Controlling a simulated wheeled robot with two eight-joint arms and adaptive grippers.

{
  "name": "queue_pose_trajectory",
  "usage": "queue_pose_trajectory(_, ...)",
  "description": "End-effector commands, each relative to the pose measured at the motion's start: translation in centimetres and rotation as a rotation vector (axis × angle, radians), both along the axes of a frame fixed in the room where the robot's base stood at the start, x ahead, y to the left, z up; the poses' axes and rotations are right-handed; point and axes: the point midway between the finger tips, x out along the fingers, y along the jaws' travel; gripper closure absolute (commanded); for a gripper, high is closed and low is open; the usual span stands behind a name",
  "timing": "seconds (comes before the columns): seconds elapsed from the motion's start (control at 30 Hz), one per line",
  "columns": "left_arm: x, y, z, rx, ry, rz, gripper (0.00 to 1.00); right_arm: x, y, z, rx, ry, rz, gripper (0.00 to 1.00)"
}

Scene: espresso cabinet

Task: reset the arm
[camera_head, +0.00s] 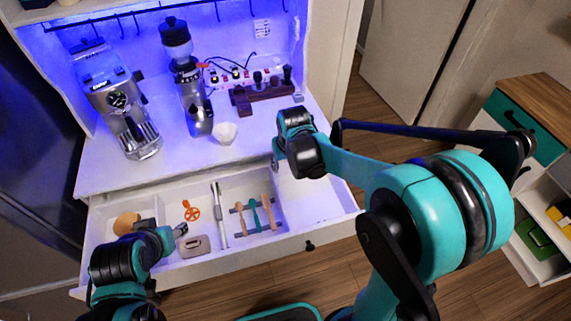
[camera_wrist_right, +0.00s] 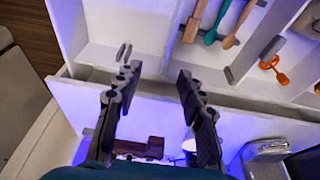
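My right gripper (camera_head: 276,158) is above the right part of the open drawer (camera_head: 318,236), close to the edge of the white counter. In the right wrist view my right gripper (camera_wrist_right: 157,82) shows two black fingers spread apart, with nothing held between them. My left gripper (camera_head: 178,232) is low over the left part of the drawer, near a grey box-like item (camera_head: 194,246). Its fingertips are small and partly hidden, so I cannot tell whether it is open or shut.
The drawer holds wooden-handled tools (camera_head: 268,212), a silver rod (camera_head: 219,213) and an orange tool (camera_head: 191,210). An espresso machine (camera_head: 121,103), a grinder (camera_head: 190,85) and a white cup (camera_head: 225,133) stand on the counter. A wood-topped cabinet (camera_head: 541,95) stands at right.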

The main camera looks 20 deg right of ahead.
Motion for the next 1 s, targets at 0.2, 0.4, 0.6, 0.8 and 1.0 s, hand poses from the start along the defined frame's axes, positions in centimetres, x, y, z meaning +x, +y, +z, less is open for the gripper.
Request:
queue_pose_trajectory(0.2, 0.0, 0.0, 0.0, 0.000, 0.000, 0.000, 0.53, 0.0, 0.0, 0.0, 0.000, 0.000, 0.000, 0.60)
queue_pose_trajectory(0.4, 0.0, 0.0, -0.1, 0.000, 0.000, 0.000, 0.53, -0.2, 0.0, 0.1, 0.000, -0.003, 0.000, 0.60)
queue_pose_trajectory(0.6, 0.0, 0.0, -1.3, 0.000, 0.000, 0.000, 0.53, -3.0, -0.6, 1.8, 0.003, -0.058, -0.006, 0.60)
queue_pose_trajectory(0.8, 0.0, 0.0, -3.3, 0.000, 0.000, 0.000, 0.53, -8.6, -1.6, 3.5, 0.006, -0.161, -0.016, 0.60)
queue_pose_trajectory(1.0, 0.0, 0.0, -5.0, 0.000, 0.000, 0.000, 0.53, -13.8, -2.3, 3.1, 0.007, -0.262, -0.026, 0.60)
